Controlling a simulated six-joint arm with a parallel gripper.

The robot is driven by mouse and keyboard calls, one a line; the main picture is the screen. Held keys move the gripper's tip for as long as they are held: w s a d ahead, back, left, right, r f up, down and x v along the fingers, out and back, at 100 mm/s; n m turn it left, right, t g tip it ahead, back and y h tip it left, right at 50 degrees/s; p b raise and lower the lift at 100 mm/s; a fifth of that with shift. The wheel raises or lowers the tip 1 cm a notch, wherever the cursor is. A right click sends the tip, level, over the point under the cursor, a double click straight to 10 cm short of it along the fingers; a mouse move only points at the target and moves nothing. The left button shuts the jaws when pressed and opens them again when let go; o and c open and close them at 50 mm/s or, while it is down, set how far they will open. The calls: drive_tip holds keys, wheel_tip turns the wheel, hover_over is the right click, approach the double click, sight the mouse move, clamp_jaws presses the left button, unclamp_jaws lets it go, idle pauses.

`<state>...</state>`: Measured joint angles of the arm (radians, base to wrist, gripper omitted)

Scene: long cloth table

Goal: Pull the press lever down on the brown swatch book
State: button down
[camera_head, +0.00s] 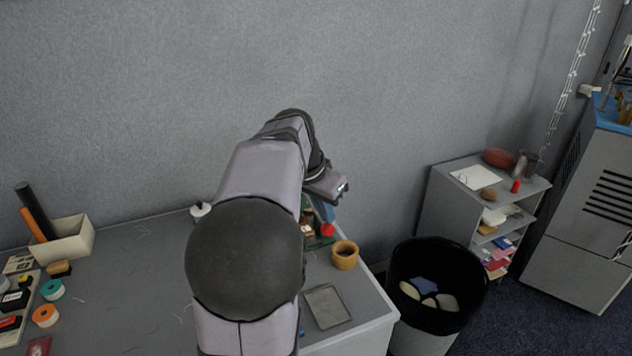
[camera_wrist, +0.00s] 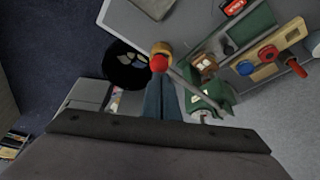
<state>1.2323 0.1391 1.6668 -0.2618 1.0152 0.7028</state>
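The green press (camera_wrist: 208,98) stands on the table, with a grey lever (camera_wrist: 190,86) that ends in a red ball knob (camera_wrist: 159,63). The knob also shows in the head view (camera_head: 327,230), where my arm hides much of the press. The brown swatch book (camera_wrist: 205,64) lies at the press, partly under the lever in the wrist view. My gripper (camera_wrist: 161,80) has its blue-grey fingers together, with the tips just short of the knob in the picture. I cannot tell whether they touch it.
A wooden cup (camera_head: 345,256) stands close to the press, near the table's right end. A grey tray (camera_head: 327,306) lies in front of it. A black bin (camera_head: 405,262) stands on the floor beyond the edge. Coloured rolls (camera_head: 46,315) and a box (camera_head: 70,243) are at the left.

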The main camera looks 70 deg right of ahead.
drive_tip(key=shift+w+f+b, duration=0.1)
drive_tip(key=shift+f+b, duration=0.6)
drive_tip(key=shift+f, duration=0.6)
drive_tip(key=shift+d+f, duration=0.1)
drive_tip(key=shift+f, duration=0.05)
drive_tip(key=shift+f, duration=0.2)
drive_tip(key=shift+r, duration=0.25)
drive_tip(key=shift+w+d+r+p, duration=0.15)
drive_tip(key=shift+r+p, duration=0.95)
drive_tip(key=shift+r, duration=0.1)
drive_tip(key=shift+w+d+r+p, duration=0.1)
drive_tip(key=shift+r+p, duration=1)
drive_tip(key=shift+r, duration=0.2)
